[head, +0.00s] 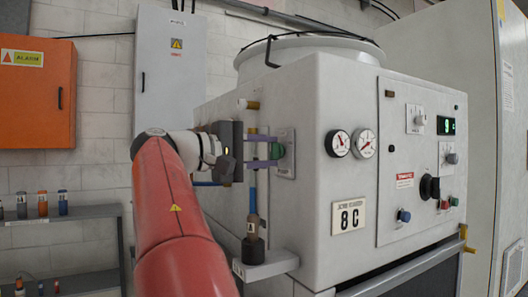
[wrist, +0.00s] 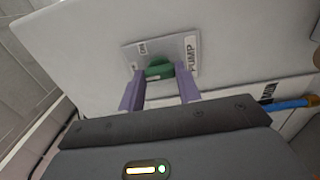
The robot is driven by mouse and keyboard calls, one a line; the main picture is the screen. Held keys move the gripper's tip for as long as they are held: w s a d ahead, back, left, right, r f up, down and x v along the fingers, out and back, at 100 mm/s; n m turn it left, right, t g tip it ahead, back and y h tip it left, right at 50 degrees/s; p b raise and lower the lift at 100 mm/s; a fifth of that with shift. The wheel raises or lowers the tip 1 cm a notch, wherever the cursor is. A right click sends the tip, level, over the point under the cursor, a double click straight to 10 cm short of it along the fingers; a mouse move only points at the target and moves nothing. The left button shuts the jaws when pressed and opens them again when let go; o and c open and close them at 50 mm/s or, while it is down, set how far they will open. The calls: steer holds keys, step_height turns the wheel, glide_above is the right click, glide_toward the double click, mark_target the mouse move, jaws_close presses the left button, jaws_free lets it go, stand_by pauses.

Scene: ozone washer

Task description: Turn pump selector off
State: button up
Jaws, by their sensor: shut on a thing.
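The pump selector is a green knob (head: 277,151) on a small grey plate (head: 290,164) on the left side wall of the washer. In the wrist view the knob (wrist: 158,71) sits between my purple fingertips, and the plate (wrist: 132,54) bears the word PUMP on its right and a small label near its top left. My gripper (head: 271,151) reaches in from the left and is shut on the knob, one finger on each side. The fingers hide the knob's sides. I cannot tell for sure which setting the knob points to.
A blue hose (head: 252,191) with a dark fitting (head: 252,249) stands below the gripper on a grey bracket (head: 268,266). A brass fitting (head: 252,105) juts out above. Gauges (head: 338,143) and a control panel are on the front face. A shelf (head: 65,215) stands at left.

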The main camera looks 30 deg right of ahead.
steer(key=o, duration=1)
steer(key=shift+c, duration=0.2)
steer(key=a, duration=0.8)
steer(key=shift+s, duration=0.15)
